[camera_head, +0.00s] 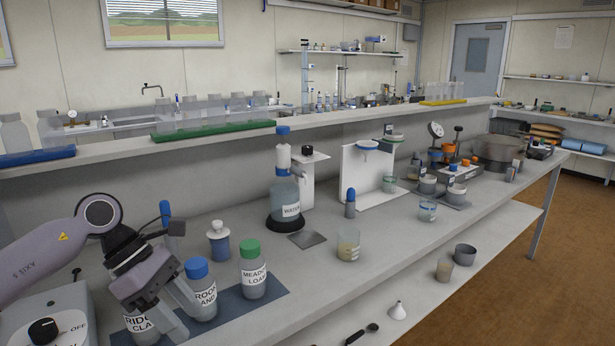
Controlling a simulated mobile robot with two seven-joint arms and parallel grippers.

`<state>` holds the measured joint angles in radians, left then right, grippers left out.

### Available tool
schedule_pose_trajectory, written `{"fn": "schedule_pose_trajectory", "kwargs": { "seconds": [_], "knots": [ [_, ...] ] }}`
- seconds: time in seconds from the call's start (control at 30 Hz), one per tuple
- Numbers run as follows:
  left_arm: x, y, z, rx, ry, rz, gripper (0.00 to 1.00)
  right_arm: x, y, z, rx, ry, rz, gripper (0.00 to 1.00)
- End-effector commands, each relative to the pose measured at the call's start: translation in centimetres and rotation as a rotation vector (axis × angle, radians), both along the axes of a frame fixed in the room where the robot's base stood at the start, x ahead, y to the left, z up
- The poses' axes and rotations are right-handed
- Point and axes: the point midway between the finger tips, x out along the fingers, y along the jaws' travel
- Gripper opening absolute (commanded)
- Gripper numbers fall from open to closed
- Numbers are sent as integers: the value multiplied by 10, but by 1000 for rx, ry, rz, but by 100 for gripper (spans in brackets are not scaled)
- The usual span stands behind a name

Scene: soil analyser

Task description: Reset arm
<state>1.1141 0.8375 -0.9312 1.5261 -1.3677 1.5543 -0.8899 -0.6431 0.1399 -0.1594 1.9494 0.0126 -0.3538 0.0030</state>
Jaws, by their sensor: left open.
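My left gripper (181,318) is open at the lower left, its fingers pointing down among the sample bottles. A bottle whose label reads in part "RID CLA" (137,325) is partly hidden behind it; I cannot tell whether the fingers touch it. A blue-capped bottle (203,291), its label partly covered, stands just right of the fingers. A green-capped "MEADOW LOAM" bottle (252,271) stands further right. These bottles stand on a dark blue mat (262,296). My right gripper is not in view.
A white-and-blue jar (218,243) stands behind the bottles. A WATER dispenser (285,195) and a beaker (348,245) are further right. A machine with a black knob (44,331) sits at the lower left. The bench front is clear right of the mat.

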Motion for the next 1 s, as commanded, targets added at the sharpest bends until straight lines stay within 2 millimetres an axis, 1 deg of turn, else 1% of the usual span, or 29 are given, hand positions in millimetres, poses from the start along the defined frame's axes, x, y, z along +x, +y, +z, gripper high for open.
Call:
{"fn": "schedule_pose_trajectory", "kwargs": {
  "seconds": [0.03, 0.1, 0.2, 0.3, 0.33, 0.4, 0.47, 0.53, 0.63, 0.67, 0.77, 0.87, 0.97, 1.0],
  "knots": [
    [-8, -27, -11, -100, 44, 13, 50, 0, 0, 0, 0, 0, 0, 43],
    [-16, -61, -17, -246, 107, 54, 50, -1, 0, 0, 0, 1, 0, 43],
    [-28, -102, -19, -453, 219, 134, 50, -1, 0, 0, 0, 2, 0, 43],
    [-37, -133, -17, -652, 355, 237, 50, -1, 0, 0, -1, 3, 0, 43],
    [-39, -140, -15, -710, 399, 271, 50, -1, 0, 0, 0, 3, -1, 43],
    [-42, -154, -12, -842, 510, 361, 50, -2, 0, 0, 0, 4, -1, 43],
    [-42, -161, -10, -951, 611, 446, 50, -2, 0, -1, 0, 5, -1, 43],
    [-41, -165, -9, -1071, 737, 555, 50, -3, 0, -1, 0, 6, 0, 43],
    [-36, -163, -13, -1231, 927, 724, 50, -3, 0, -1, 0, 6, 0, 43],
    [-34, -160, -16, -1277, 984, 778, 50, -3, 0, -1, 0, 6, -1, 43],
    [-29, -147, -32, -1416, 1185, 972, 50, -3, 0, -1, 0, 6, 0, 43],
    [-27, -129, -58, -1539, 1391, 1182, 50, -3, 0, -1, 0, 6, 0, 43],
    [-31, -107, -94, -1644, 1598, 1409, 50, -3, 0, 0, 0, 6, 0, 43],
    [-36, -98, -110, -1679, 1681, 1505, 50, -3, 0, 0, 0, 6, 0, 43]
  ]
}}
